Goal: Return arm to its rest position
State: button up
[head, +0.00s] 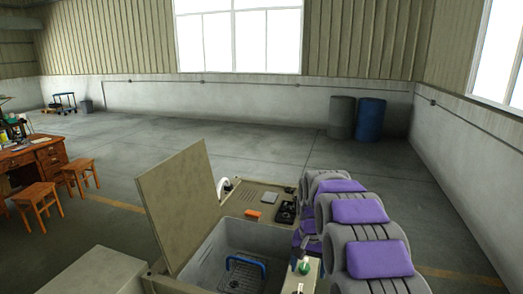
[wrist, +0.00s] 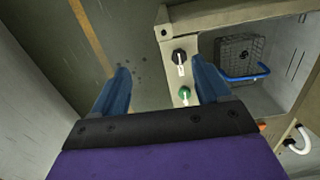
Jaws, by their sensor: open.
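My gripper (wrist: 160,64) shows in the wrist view with its two blue fingers spread apart and nothing between them. Its purple and dark body fills the bottom of that view. My arm (head: 360,212), grey with purple pads, fills the right of the head view; I cannot make out the fingers there. The fingers are above the machine's corner, beside a black knob (wrist: 180,58) and a green button (wrist: 184,93). I cannot tell the gap to them. A wire basket with a blue handle (head: 244,274) sits inside the machine's tank; it also shows in the wrist view (wrist: 240,52).
The machine's lid (head: 180,208) stands open at the tank's left. An orange block (head: 254,213) and a white hose (head: 223,187) are behind the tank. Wooden stools (head: 37,200) and a desk (head: 35,157) stand left. Barrels (head: 370,120) stand far back. The floor between is clear.

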jog(key=s+r+n+b, duration=0.1)
jog(key=s+r, duration=0.1)
jog(key=s, duration=0.9)
jog(key=s+r+n, duration=0.1)
jog(key=s+r, duration=0.2)
jog(key=s, duration=0.8)
jog(key=s+f+n, duration=0.1)
jog(key=s+f, duration=0.1)
jog(key=s, duration=0.8)
jog(key=s+f+n+g+b, duration=0.1)
jog(key=s+f, duration=0.1)
jog(key=s, duration=0.8)
jog(key=shift+s+d+f, duration=0.15)
jog(key=shift+d, duration=0.05)
